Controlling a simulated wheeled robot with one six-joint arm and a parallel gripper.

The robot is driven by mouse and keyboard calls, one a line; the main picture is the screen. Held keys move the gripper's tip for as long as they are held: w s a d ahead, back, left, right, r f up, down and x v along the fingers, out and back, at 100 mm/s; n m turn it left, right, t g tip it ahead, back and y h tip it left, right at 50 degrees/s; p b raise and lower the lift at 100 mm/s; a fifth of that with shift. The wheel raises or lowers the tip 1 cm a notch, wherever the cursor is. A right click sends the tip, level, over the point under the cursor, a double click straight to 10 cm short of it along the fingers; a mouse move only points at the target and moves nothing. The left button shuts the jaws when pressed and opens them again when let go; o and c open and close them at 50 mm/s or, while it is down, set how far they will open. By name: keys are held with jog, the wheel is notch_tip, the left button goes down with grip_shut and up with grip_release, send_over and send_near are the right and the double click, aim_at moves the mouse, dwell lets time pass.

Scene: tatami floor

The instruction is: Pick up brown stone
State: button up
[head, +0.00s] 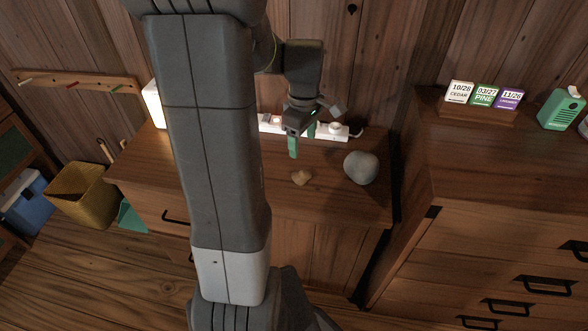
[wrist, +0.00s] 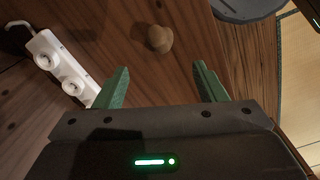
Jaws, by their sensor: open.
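The brown stone (head: 301,177) is a small tan lump lying on the wooden top of the low cabinet. In the wrist view, the brown stone (wrist: 159,38) lies on the wood beyond the fingertips, close to the middle line between them. My gripper (head: 302,142) is above the cabinet top, a little behind and above the stone. Its green fingers point down. In the wrist view, my gripper (wrist: 163,78) has its two fingers spread wide with nothing between them. The stone is apart from both fingers and is not hidden.
A larger grey stone (head: 361,168) sits to the right of the brown one. A white power strip (head: 330,131) lies along the back of the cabinet top (head: 255,200); the strip also shows in the wrist view (wrist: 62,66). A taller drawer chest (head: 480,215) stands on the right.

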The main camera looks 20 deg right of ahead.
aim_at(302, 172)
notch_tip(302, 172, down, 12)
jog(key=shift+s+f+b, duration=0.1)
jog(key=shift+f+b, duration=0.05)
jog(key=shift+b, duration=0.55)
jog(key=shift+c, duration=0.5)
jog(key=c, duration=1)
